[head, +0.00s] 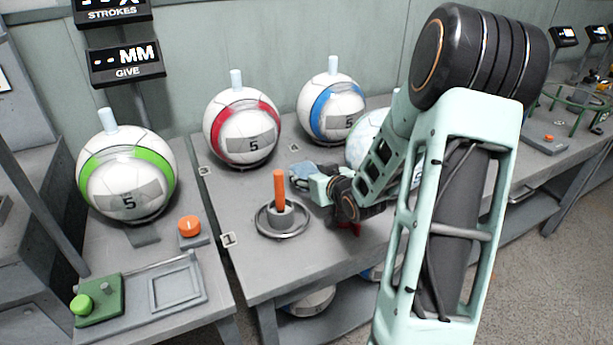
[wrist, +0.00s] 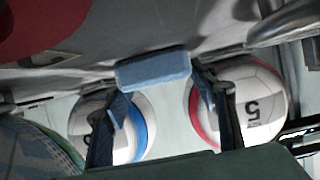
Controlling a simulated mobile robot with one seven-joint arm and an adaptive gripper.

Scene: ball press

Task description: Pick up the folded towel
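The folded towel (wrist: 153,68) is a small light-blue block in the wrist view, between and just beyond the fingertips of my gripper (wrist: 160,88). Its two ends lie close to the two fingers, which are spread about as wide as the towel is long. I cannot tell whether the fingers press on it. In the head view the towel (head: 302,169) shows as a small blue patch at the left end of my gripper (head: 318,178), above or on the grey table. Contact with the table cannot be told.
White balls with red (head: 242,127), blue (head: 332,107) and green (head: 126,164) bands stand behind and left. Another ball is partly hidden behind my arm. An orange post in a ring (head: 280,205) stands just left of my gripper. An orange button (head: 189,227) is further left.

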